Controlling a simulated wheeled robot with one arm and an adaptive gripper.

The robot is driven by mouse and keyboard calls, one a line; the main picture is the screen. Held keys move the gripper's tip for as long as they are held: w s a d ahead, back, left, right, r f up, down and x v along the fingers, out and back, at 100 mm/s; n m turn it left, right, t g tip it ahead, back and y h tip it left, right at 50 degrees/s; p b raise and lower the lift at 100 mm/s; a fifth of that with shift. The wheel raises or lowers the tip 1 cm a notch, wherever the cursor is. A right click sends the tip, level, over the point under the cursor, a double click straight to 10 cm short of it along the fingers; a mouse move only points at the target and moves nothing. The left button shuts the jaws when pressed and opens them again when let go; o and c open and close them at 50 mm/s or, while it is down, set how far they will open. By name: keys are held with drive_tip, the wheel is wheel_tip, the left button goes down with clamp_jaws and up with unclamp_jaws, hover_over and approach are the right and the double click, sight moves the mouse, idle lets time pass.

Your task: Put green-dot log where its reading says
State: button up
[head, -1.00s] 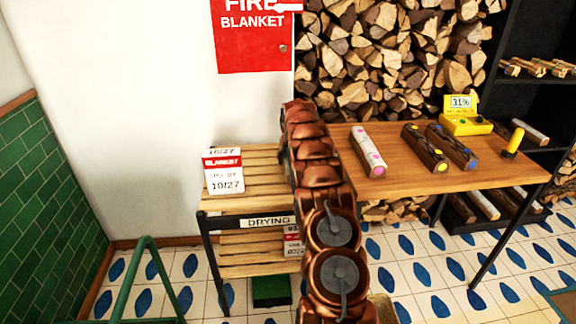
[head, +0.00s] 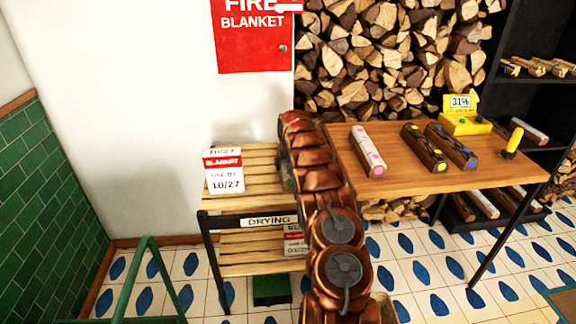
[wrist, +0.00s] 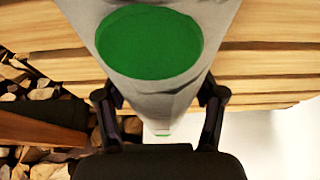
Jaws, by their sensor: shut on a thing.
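The green-dot log (wrist: 150,95) is in my gripper (wrist: 160,115), seen in the wrist view. It has pale grey bark and a large green dot on its end. The two fingers are shut on its sides. In the head view my arm hides the gripper and most or all of the log. The drying rack (head: 268,222), with slatted shelves, stands at the arm's left, and slats lie beyond the log in the wrist view (wrist: 275,62). The yellow meter (head: 465,124) on the table reads 31%.
The wooden table (head: 400,185) holds a pink-dot log (head: 368,150), a yellow-dot log (head: 424,148) and a blue-dot log (head: 451,146). A dark shelf unit (head: 520,95) stands right. A green rail (head: 150,265) is front left.

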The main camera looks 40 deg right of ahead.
drive_tip(key=o, duration=1.8)
drive_tip(key=shift+f, duration=0.1)
drive_tip(key=b+v, duration=0.1)
drive_tip(key=v, duration=0.9)
drive_tip(key=shift+v, duration=1.1)
